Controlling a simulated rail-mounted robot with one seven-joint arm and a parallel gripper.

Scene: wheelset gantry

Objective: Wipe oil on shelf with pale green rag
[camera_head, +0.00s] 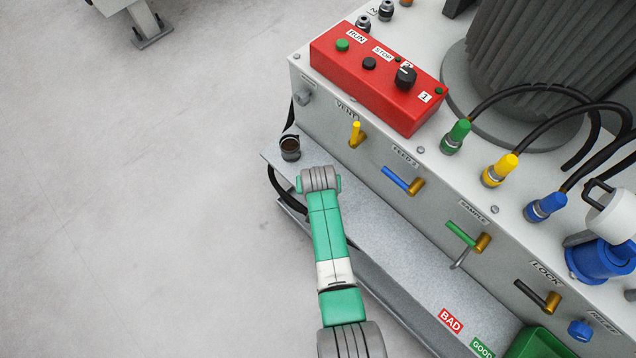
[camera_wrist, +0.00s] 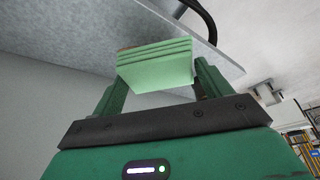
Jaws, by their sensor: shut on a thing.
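In the wrist view, my gripper (camera_wrist: 158,82) has its two green fingers on either side of a pale green rag (camera_wrist: 155,68), a folded, layered block, and is shut on it. The rag's far end is close to the grey shelf (camera_wrist: 90,22); I cannot tell whether they touch. A small brownish patch (camera_wrist: 127,48) shows just behind the rag's far left edge; it may be oil. In the head view, the shelf (camera_head: 388,262) runs along the front of the machine. My arm covers part of it and hides the gripper and rag there.
A dark cup (camera_head: 290,148) stands at the shelf's far left end, near a black cable (camera_head: 284,192). Coloured valve levers, including a blue one (camera_head: 398,178), stick out above the shelf. A green bin (camera_head: 538,343) is at lower right. The floor at left is clear.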

